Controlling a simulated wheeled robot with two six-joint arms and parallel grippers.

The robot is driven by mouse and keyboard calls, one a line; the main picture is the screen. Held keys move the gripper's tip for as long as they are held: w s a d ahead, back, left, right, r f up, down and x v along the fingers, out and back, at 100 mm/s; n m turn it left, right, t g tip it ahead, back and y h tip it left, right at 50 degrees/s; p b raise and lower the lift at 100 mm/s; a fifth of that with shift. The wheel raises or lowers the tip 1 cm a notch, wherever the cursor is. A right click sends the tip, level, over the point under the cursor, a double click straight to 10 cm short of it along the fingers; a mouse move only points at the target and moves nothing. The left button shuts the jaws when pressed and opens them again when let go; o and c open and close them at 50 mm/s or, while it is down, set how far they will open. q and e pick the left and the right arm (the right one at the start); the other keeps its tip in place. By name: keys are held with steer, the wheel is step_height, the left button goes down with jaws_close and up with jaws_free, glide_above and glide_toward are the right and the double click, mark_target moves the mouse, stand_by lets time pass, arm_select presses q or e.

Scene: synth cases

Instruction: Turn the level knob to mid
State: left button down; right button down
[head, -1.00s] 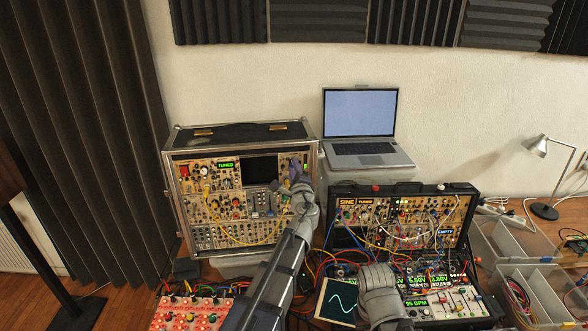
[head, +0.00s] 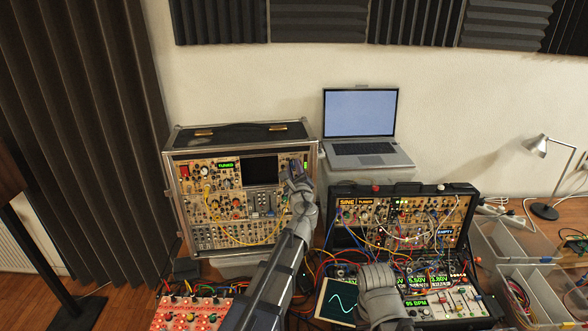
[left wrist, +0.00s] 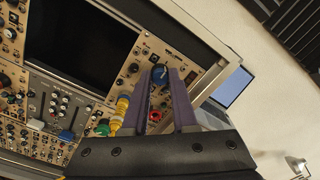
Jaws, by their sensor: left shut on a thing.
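A blue knob (left wrist: 160,75) sits on the tan panel at the upper right of the large case. In the left wrist view it is between the two purple fingertips of my left gripper (left wrist: 163,72). That gripper is shut on it. Its label and pointer mark are too small to read. In the head view my left gripper (head: 293,172) is at the right edge of the large case (head: 172,205) and hides the knob. My right gripper's fingers do not show.
A dark screen (left wrist: 78,40) is left of the knob. A yellow plug (left wrist: 121,108) and a red knob (left wrist: 154,116) lie close below it. A laptop (head: 362,112) stands right of the case. A second synth case (head: 462,187) with patch cables is at right.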

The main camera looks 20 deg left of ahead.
arm_select(q)
steer(key=shift+s, duration=0.1)
steer(key=c, duration=0.7)
jaws_free()
steer(key=v, duration=0.7)
steer(key=shift+s, duration=0.35)
steer(key=shift+d, duration=0.1)
